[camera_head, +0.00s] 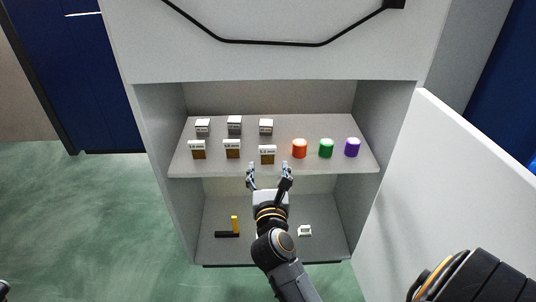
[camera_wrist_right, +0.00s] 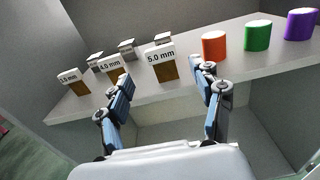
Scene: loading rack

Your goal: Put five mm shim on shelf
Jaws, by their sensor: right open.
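The five mm shim (camera_head: 267,156) is a small block with a white label over a brown lower part. It stands upright near the front edge of the upper shelf (camera_head: 315,167). In the right wrist view its label reads 5.0 mm (camera_wrist_right: 162,64). My right gripper (camera_head: 270,170) is open and empty, just in front of this shim. In the right wrist view the two fingertips (camera_wrist_right: 166,76) lie to either side of the shim, with gaps and no visible contact. My left gripper is not in view.
Labelled shims (camera_head: 232,149) (camera_head: 198,150) stand to the left, with several grey-white blocks (camera_head: 234,125) behind. Orange (camera_head: 299,148), green (camera_head: 326,148) and purple (camera_head: 352,147) cylinders stand to the right. The lower shelf holds a black-and-yellow item (camera_head: 234,226) and a white piece (camera_head: 304,231). An open door (camera_head: 450,190) flanks the right.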

